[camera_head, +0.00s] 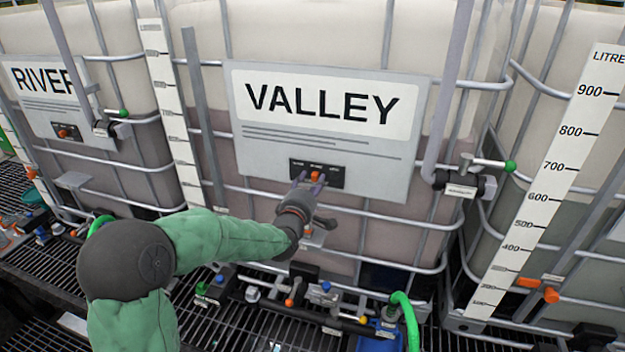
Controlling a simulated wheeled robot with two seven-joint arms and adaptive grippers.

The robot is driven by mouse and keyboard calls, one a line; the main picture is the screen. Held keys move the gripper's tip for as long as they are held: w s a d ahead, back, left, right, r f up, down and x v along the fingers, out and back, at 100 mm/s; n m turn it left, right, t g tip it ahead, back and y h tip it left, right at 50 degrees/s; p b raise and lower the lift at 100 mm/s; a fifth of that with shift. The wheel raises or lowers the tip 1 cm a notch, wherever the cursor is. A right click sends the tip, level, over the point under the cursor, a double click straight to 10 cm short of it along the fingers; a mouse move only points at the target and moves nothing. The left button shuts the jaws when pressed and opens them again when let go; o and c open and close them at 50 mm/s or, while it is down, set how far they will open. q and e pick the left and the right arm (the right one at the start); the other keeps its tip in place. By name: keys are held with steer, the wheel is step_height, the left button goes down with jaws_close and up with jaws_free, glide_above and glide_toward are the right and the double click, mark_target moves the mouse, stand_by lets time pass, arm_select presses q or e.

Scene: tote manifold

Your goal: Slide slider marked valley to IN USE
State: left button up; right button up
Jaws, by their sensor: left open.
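The sign marked VALLEY (322,150) is a light grey plate on the front of the middle tank. Near its lower edge is a small black slider panel (338,176) with an orange slider knob (315,176) near its middle. Small labels run along the panel's top, too small to read. My left gripper (309,182) reaches up from below, open, with its fingertips over the panel's lower part, one on each side of the knob. I cannot tell whether they touch the knob. My right gripper is not in view.
A RIVER sign (52,104) with its own orange slider (62,133) is on the left tank. Metal cage bars cross the tanks. A green-tipped valve handle (490,163) juts out at right. Valves and a green hose (408,318) crowd the grating below.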

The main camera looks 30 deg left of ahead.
mark_target(298, 170)
arm_select(q)
steer(key=shift+w+a, duration=0.15)
steer(key=shift+w, duration=0.4)
steer(key=shift+c, duration=0.3)
jaws_close()
steer(key=a+b, duration=0.2)
steer(key=b, duration=0.1)
steer(key=s+a+b, duration=0.1)
steer(key=a+b, duration=0.2)
steer(key=b, duration=0.1)
steer(key=shift+s+a, duration=0.15)
steer(key=shift+r, duration=0.15)
